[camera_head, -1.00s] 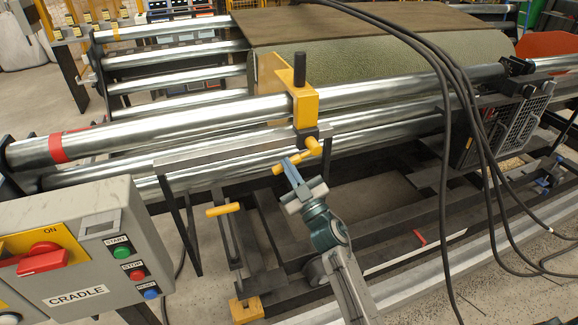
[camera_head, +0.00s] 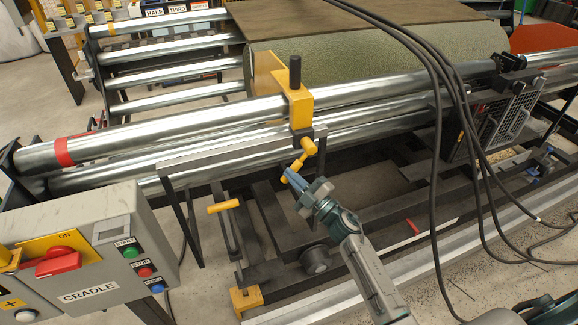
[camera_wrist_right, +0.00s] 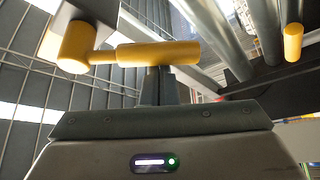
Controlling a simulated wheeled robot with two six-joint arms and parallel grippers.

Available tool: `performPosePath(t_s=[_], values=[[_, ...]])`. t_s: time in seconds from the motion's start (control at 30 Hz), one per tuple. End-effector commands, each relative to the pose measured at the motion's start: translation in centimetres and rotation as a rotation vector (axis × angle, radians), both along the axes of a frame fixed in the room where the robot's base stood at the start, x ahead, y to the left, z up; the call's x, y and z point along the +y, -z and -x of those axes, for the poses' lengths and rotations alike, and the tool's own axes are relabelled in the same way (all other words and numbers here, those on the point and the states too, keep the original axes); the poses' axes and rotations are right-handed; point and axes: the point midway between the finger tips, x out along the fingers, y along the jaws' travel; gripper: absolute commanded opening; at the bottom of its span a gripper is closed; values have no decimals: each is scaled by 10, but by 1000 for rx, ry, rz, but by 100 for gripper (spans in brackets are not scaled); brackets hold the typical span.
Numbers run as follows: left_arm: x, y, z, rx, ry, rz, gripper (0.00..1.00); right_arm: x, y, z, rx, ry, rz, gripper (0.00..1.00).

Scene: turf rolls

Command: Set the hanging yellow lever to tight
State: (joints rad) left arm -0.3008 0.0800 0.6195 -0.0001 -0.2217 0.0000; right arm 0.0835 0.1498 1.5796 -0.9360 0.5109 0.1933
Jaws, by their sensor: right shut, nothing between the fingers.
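The yellow lever (camera_head: 297,165) hangs below a yellow clamp block (camera_head: 299,104) on the long steel roller. Its handle slopes down to the left in the head view. In the right wrist view the lever (camera_wrist_right: 150,53) lies across the top of the picture, with a round yellow hub at its left end. My right gripper (camera_head: 288,175) is shut and empty, its tips at the lower end of the handle. In the wrist view the fingers (camera_wrist_right: 159,82) stand just below the handle; I cannot tell whether they touch it.
A second yellow handle (camera_head: 223,206) sticks out to the left on the lower frame. A grey CRADLE control box (camera_head: 85,255) stands front left. Black cables (camera_head: 440,110) hang down on the right. A green turf roll (camera_head: 340,70) lies behind the rollers.

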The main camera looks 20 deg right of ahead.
Motion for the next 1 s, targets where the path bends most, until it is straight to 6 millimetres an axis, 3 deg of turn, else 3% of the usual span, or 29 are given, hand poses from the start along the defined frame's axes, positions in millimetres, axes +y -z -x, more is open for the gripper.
performPosePath(t_s=[0.3, 0.6, 1.0], values=[[0, -35, 1, 1, 0, 1, 0, -21, 11, -1, -9, 0, 300, 0], [-1, -52, -4, -7, 1, 1, 0, -39, 20, -2, -19, 0, 532, 0], [-1, -57, -2, -4, 0, 1, 0, -51, 25, -2, -20, 0, 575, 0]])
